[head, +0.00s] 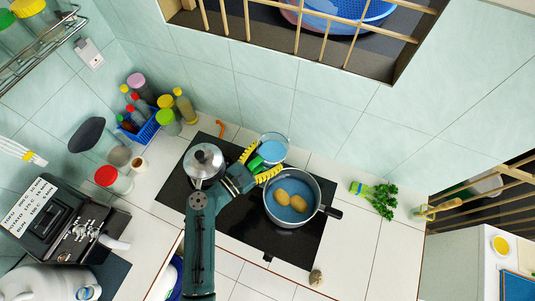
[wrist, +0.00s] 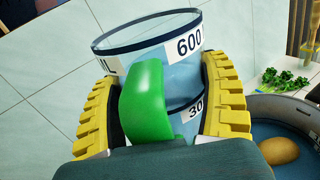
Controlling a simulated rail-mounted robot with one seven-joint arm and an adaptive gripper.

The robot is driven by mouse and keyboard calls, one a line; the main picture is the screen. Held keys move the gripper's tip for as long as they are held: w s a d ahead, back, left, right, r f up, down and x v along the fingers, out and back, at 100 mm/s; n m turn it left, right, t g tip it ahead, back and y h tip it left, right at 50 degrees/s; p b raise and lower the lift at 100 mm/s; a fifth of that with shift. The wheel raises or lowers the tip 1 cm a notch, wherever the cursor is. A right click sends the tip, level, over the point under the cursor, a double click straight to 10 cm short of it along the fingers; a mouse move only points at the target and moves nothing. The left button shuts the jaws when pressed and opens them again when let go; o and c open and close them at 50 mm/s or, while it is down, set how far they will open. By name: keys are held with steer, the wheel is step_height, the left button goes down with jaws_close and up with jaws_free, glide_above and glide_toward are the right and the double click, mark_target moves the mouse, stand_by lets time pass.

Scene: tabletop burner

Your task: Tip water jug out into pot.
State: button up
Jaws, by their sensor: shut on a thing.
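The water jug (head: 273,150) is clear with a blue tint, a green handle and 600 and 300 marks; it fills the middle of the wrist view (wrist: 150,55). My gripper (head: 260,165) is shut on the jug, its yellow ribbed fingers on either side of the green handle (wrist: 148,100). The jug is near upright, just behind the pot and a little to its left. The pot (head: 314,188) stands on the black hob with potatoes (head: 297,203) in bluish liquid. Its rim shows at the lower right of the wrist view (wrist: 300,107).
A lidded metal pot (head: 205,160) stands on the hob left of my gripper. A blue basket of bottles (head: 146,132) stands at the back left. Green herbs (head: 382,200) lie right of the pot, whose handle (head: 331,212) points right. The tiled wall rises behind.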

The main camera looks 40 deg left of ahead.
mark_target(260, 165)
steer(key=shift+s+r, duration=0.1)
steer(key=shift+a+f+m+b, duration=0.2)
steer(key=shift+f+m+b, duration=0.25)
steer(key=shift+f+b, duration=0.8)
steer(key=shift+a+f+m+b, duration=0.15)
steer(key=shift+f+m+b, duration=0.45)
steer(key=shift+b, duration=1.1)
steer(key=shift+a+f+m+b, duration=0.25)
steer(key=shift+f+m+b, duration=0.9)
steer(key=shift+b, duration=1.25)
steer(key=shift+f, duration=0.2)
steer(key=shift+a+f+m+b, duration=0.2)
steer(key=shift+f+m+b, duration=1)
steer(key=shift+b, duration=1.9)
steer(key=shift+r+m+b, duration=0.35)
steer(key=shift+m+b, duration=0.45)
steer(key=shift+b, duration=0.05)
steer(key=shift+f, duration=0.1)
steer(key=shift+f+m+b, duration=0.3)
steer(key=shift+m+b, duration=0.5)
steer(key=shift+b, duration=0.5)
steer(key=shift+r, duration=0.15)
